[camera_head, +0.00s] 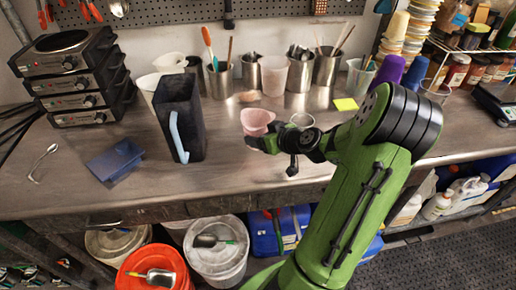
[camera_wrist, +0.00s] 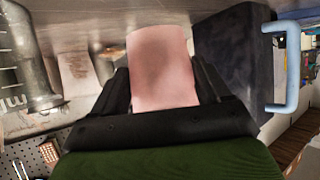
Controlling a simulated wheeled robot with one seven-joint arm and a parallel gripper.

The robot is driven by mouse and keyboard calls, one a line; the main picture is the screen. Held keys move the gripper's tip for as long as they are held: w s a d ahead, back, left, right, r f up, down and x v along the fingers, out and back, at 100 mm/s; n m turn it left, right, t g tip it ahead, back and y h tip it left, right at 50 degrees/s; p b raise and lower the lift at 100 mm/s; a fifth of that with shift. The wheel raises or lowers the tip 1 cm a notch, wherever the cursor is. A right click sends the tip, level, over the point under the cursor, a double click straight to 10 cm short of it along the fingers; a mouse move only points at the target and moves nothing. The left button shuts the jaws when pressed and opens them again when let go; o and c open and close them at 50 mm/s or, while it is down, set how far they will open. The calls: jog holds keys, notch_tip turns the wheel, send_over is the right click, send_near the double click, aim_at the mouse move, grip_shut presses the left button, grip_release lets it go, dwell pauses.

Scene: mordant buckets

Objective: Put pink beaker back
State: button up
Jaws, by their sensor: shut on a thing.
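The pink beaker (camera_head: 257,121) is a small pale pink cup. My gripper (camera_head: 262,143) is shut on it near the middle front of the steel bench (camera_head: 220,178). In the wrist view the pink beaker (camera_wrist: 162,68) sits between the two dark fingers of my gripper (camera_wrist: 165,95). The beaker looks roughly upright in the head view. I cannot tell whether its base touches the bench. My green arm comes in from the right.
A tall dark pitcher (camera_head: 179,116) with a blue handle stands left of the beaker. Steel cups of tools (camera_head: 273,75) and a clear beaker (camera_head: 301,73) stand behind. A blue tray (camera_head: 115,160) lies left.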

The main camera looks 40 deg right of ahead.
notch_tip(320, 180, down, 4)
jog(key=shift+w+f+b, duration=0.1)
jog(key=shift+f+b, duration=0.1)
jog(key=shift+b, duration=0.25)
jog(key=shift+f, duration=0.1)
jog(key=o, duration=1.2)
